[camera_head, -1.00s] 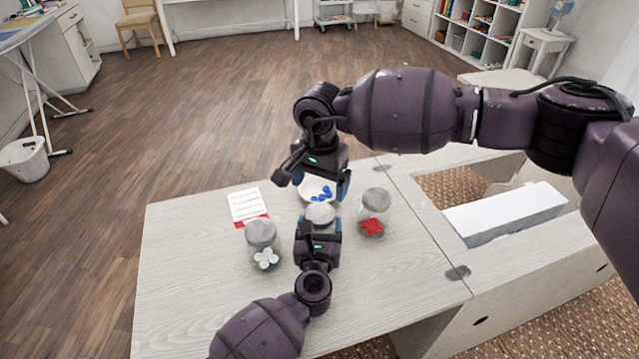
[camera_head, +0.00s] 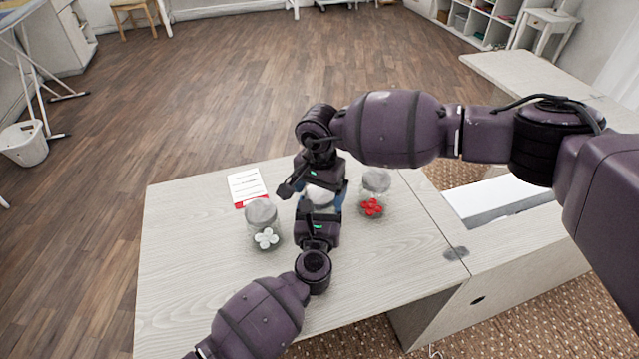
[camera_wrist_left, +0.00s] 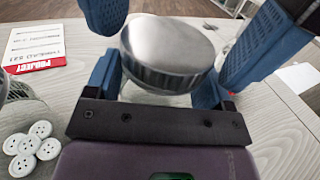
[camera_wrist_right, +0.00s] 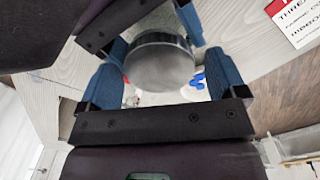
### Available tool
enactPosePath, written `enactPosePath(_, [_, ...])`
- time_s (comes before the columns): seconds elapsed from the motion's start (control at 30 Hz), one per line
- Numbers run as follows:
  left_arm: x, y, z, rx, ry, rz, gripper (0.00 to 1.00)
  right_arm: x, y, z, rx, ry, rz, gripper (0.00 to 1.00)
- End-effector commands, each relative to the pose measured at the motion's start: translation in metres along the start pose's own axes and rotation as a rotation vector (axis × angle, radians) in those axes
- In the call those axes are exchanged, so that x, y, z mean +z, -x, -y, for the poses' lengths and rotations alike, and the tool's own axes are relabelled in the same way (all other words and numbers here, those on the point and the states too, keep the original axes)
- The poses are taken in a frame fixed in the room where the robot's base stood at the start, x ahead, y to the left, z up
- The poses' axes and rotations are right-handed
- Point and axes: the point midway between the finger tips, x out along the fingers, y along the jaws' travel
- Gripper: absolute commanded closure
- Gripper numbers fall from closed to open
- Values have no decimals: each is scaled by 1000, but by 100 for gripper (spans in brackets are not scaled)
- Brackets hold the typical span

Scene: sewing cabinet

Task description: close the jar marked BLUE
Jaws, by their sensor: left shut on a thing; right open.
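A round grey lid (camera_head: 320,195) is between my two grippers at the table's middle; it also shows in the left wrist view (camera_wrist_left: 165,45) and right wrist view (camera_wrist_right: 160,62). My left gripper (camera_head: 319,215) is shut on the jar just below the lid; the jar's body is mostly hidden. My right gripper (camera_head: 317,187) is open, with its fingers on either side of the lid. Blue pieces (camera_wrist_right: 197,80) show beside the lid in the right wrist view. I cannot tell how firmly the lid sits. No BLUE marking is visible.
A lidded jar with white buttons (camera_head: 265,238) stands left of my grippers, and one with red pieces (camera_head: 372,207) stands close on the right. A red and white card (camera_head: 247,187) lies at the back left. The table's (camera_head: 190,280) left and front are clear.

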Motion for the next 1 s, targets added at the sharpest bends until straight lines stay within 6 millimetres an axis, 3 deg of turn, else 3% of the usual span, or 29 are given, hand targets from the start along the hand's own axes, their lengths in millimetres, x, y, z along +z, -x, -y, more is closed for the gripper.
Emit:
enactPosePath(0.23, [0, 0, 0, 0, 0, 0, 91, 0, 0, 0, 0, 0, 0, 13])
enactPosePath(0.53, [0, 0, 0, 0, 0, 0, 91, 0, 0, 0, 0, 1, 0, 59])
enactPosePath(0.7, [0, 0, 0, 0, 0, 0, 91, 0, 0, 0, 0, -20, 0, 60])
enactPosePath(1.0, [0, 0, 0, -1, 0, 0, 91, 0, 0, 0, 0, -261, 0, 60])
